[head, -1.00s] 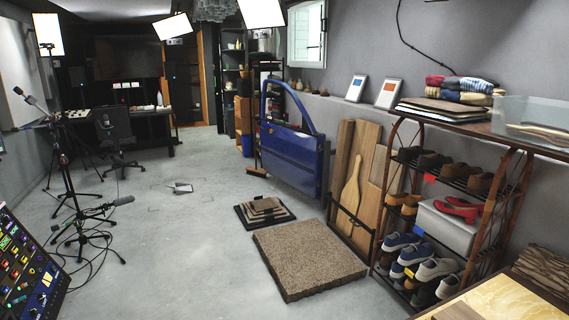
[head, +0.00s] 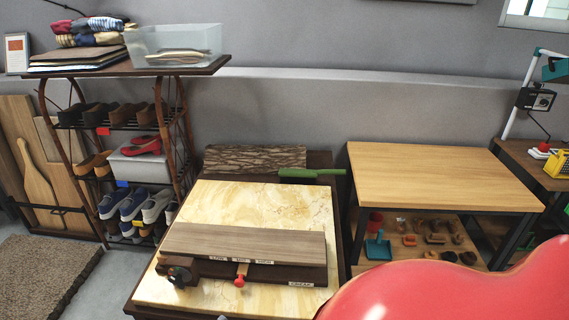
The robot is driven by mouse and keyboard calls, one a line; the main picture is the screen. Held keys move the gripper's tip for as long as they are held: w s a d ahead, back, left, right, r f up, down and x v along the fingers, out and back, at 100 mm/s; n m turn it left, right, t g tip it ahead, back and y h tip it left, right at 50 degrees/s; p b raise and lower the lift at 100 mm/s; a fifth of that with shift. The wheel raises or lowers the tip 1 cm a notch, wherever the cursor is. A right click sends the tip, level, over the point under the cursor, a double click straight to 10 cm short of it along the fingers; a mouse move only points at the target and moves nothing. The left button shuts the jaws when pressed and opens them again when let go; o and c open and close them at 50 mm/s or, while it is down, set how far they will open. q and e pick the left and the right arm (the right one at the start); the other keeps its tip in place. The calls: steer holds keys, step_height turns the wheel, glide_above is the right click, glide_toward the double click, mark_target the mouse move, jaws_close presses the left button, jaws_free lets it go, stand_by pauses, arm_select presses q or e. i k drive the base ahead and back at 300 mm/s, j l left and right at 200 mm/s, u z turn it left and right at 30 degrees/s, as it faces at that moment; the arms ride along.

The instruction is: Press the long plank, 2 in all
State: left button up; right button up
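A long grey-brown wooden plank (head: 245,243) lies across a dark wooden base (head: 250,272) on a cream marble-topped table (head: 215,207). The base carries small labels, one reading CREAK at its right front. A dark round knob (head: 178,276) is at the base's left front, and a small red knob (head: 240,281) is near its middle. The plank looks flat along the top of the base. No gripper shows in the head view, and nothing is seen touching the plank.
A green-handled tool (head: 310,173) and a bark slab (head: 255,158) lie behind. A shoe rack (head: 180,130) stands left, a light wooden table (head: 440,175) right. A large glossy red curved shape (head: 450,290) covers the lower right; I cannot tell what it is.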

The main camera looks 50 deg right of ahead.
mark_target(237, 244)
steer(key=z, duration=1.15)
